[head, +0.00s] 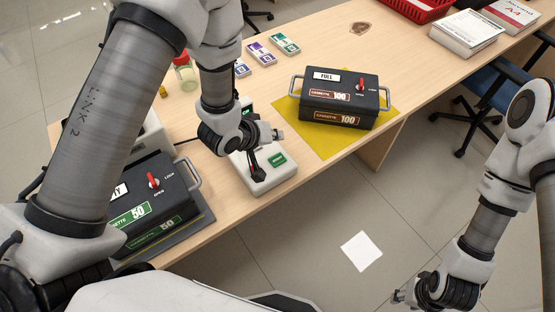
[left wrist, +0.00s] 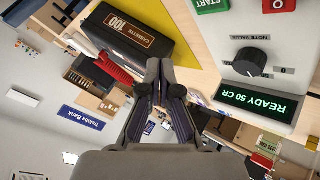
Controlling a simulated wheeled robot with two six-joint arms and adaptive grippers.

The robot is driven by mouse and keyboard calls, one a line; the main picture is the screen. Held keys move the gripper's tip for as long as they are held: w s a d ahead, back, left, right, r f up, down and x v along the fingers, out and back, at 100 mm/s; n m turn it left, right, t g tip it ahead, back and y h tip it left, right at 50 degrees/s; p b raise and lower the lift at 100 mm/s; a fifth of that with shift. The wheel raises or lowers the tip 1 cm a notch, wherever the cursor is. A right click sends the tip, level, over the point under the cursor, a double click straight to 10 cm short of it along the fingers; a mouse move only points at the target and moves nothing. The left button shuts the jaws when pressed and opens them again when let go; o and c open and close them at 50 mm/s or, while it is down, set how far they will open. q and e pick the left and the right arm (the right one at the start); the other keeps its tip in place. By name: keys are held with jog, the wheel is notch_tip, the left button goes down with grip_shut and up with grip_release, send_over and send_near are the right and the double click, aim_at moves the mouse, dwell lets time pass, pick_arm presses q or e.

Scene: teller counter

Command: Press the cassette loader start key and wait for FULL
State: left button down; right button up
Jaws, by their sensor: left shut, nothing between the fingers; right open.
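The white cassette loader (head: 287,174) stands at the front edge of the counter. Its green START key (head: 277,159) shows in the head view, and at the top edge of the left wrist view (left wrist: 211,5). The loader's display (left wrist: 256,100) is lit green and reads READY 50 CR. My left gripper (head: 258,176) is shut and empty, pointing down over the loader beside the START key. I cannot tell whether its tips touch the panel. Its closed fingers (left wrist: 164,68) point up in the left wrist view. My right gripper (head: 402,297) is open at the bottom edge, partly cut off.
A black 100 cassette (head: 340,100) marked FULL sits on a yellow mat (head: 318,143) to the right. A black 50 cassette (head: 158,205) sits left of the loader. Banknote bundles (head: 262,53) lie behind. A black knob (left wrist: 252,62) and red key (left wrist: 280,5) are on the loader.

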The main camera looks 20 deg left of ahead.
pick_arm(q)
jog(key=b, duration=0.5)
send_over(276, 160)
notch_tip(276, 160, down, 6)
jog(key=shift+s+r, duration=0.1)
jog(key=shift+f, duration=0.85)
jog(key=shift+f+b, duration=0.4)
jog(key=shift+f, duration=0.45)
dwell(0.6)
jog(key=shift+r, duration=0.1)
jog(key=shift+r+p, duration=0.65)
jog(key=shift+r, duration=0.15)
